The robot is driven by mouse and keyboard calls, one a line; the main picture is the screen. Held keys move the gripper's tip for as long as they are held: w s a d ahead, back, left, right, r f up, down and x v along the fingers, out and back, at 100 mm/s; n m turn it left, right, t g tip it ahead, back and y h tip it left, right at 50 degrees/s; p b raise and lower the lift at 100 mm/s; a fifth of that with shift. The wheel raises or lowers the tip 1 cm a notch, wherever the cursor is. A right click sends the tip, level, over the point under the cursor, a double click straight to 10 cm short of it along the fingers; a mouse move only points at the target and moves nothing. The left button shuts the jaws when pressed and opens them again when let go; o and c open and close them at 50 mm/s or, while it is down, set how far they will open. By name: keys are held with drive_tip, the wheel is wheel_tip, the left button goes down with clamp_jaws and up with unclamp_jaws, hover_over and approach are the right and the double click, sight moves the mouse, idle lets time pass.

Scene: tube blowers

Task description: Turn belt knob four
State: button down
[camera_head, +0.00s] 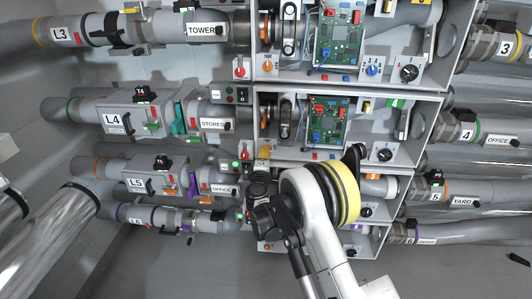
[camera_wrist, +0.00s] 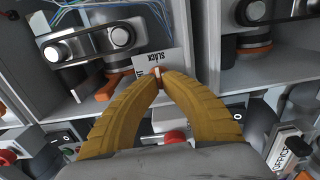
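In the wrist view my gripper's (camera_wrist: 159,79) two yellow fingers curve together over a small pale and red knob (camera_wrist: 157,71), most of it hidden between the tips. A white card reading "SLACK" (camera_wrist: 169,60) stands right behind it, its other word partly covered. In the head view my gripper (camera_head: 263,157) is at the lower left corner of the row-four cabinet (camera_head: 439,104), by the L4 tube (camera_head: 113,119). The knob is hidden there. A belt on two pulleys (camera_wrist: 88,42) shows above left of the fingertips in the wrist view.
Similar cabinets stand above and below, with an orange knob (camera_head: 267,67) and a red knob (camera_head: 241,68) in the row above. A circuit board (camera_head: 327,122) and a black dial (camera_head: 383,154) lie right of my gripper. Tubes crowd both sides.

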idle(0.4)
drive_tip(key=c, duration=1.4)
unclamp_jaws()
drive_tip(key=s, duration=1.2)
drive_tip(key=shift+a, duration=0.25)
